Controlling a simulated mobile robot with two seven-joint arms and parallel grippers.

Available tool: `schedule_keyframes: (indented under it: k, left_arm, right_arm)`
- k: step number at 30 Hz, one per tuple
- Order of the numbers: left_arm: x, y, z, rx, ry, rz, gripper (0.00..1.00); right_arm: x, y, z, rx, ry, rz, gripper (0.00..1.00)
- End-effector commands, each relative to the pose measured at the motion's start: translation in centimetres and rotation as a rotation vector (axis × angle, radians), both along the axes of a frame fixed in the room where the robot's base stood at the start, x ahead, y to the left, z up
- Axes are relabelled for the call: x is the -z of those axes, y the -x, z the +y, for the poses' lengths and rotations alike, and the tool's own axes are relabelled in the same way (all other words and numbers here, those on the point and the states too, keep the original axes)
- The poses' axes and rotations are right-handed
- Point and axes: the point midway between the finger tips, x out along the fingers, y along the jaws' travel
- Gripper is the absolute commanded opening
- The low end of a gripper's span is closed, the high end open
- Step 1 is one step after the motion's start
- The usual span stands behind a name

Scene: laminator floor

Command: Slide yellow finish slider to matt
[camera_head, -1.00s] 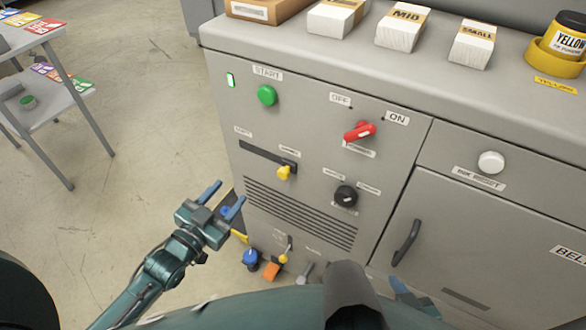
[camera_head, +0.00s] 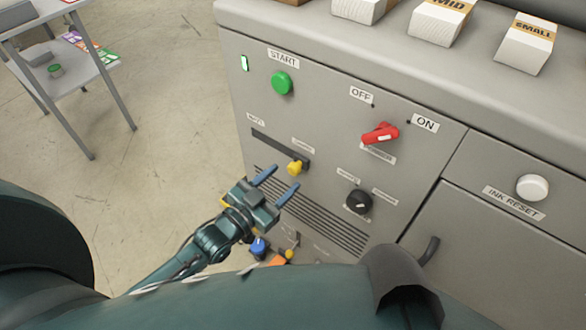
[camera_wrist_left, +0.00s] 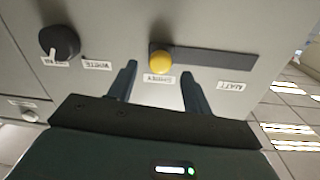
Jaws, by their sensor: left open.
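The yellow finish slider (camera_head: 295,167) is a round knob at the right end of a dark horizontal slot (camera_head: 272,147) on the grey machine's front. The MATT label (camera_head: 256,120) is above the slot's left end. My left gripper (camera_head: 276,184) is open and empty, just in front of and below the knob, its blue fingers pointing at the panel. In the left wrist view, which is upside down, the yellow knob (camera_wrist_left: 160,61) lies between the two fingers (camera_wrist_left: 159,72), apparently beyond their tips. The slot there runs right toward the MATT label (camera_wrist_left: 231,87). My right gripper is not in view.
Near the slider are a green START button (camera_head: 282,83), a red rotary switch (camera_head: 380,133), a black knob (camera_head: 358,202) and vent slots (camera_head: 310,215). White boxes (camera_head: 526,43) stand on top. A small table (camera_head: 60,70) is at the far left, with open floor between.

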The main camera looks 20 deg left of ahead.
Motion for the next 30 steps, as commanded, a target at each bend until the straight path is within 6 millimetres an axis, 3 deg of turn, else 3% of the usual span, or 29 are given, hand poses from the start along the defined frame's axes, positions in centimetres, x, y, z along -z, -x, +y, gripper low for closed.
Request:
schedule_keyframes:
  k: [3, 8, 20, 30]
  left_arm:
    - [-0.1, -2.1, -0.9, -0.001, 0.001, -0.003, 0.50]
    - [0.0, -3.7, -1.6, -0.001, 0.000, -0.001, 0.50]
    - [0.0, -4.3, -1.9, 0.000, 0.000, 0.001, 0.50]
    - [0.1, -4.2, -1.9, 0.001, 0.000, 0.001, 0.22]
  right_arm:
    - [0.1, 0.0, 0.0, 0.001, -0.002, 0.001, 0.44]
    - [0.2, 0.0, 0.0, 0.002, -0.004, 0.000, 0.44]
    - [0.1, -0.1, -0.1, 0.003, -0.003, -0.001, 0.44]
    - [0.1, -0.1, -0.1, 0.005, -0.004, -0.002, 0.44]
